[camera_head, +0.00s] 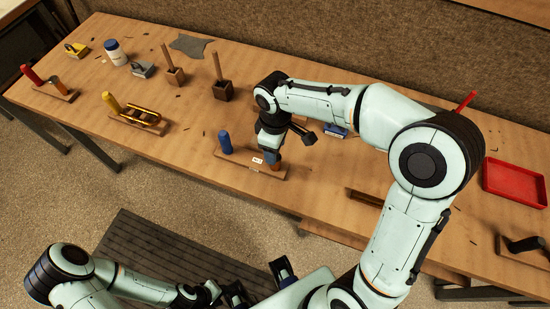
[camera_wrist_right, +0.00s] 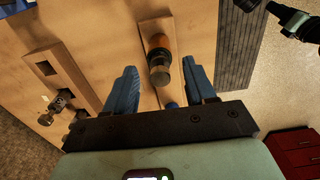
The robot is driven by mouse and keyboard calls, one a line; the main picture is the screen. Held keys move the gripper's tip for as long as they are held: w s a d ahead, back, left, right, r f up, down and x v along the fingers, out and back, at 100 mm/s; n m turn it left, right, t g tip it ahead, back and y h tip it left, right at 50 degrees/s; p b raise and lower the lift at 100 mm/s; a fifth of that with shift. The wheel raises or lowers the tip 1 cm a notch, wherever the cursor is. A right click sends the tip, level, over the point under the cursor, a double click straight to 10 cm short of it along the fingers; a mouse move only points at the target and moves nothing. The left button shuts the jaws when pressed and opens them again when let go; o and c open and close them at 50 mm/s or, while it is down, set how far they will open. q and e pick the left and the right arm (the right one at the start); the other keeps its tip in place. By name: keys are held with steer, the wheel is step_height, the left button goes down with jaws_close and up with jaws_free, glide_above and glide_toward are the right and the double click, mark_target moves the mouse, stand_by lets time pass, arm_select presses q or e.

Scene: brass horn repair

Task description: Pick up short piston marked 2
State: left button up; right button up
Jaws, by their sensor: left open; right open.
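A wooden stand (camera_head: 235,168) with small white labels on its front lies near the front edge of the bench. A blue cylinder (camera_head: 225,142) stands at its left end. A short orange-brown piston (camera_head: 277,168) stands at its right end; its mark is too small to read. My right gripper (camera_head: 269,156) points down over that end and partly hides it. In the right wrist view the piston (camera_wrist_right: 159,58), with a grey metal end, shows between and ahead of the open blue fingers (camera_wrist_right: 161,85). My left gripper (camera_head: 260,283) is open and empty, low in front of the bench.
Another stand (camera_head: 140,125) with a yellow handle and brass tubes lies to the left. Wooden blocks with upright rods (camera_head: 222,91) stand behind. A red tray (camera_head: 516,183) is at the right. Bare bench lies left of the stand.

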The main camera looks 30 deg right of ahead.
steer(key=shift+f, duration=0.5)
jaws_close()
steer(key=shift+r, duration=0.1)
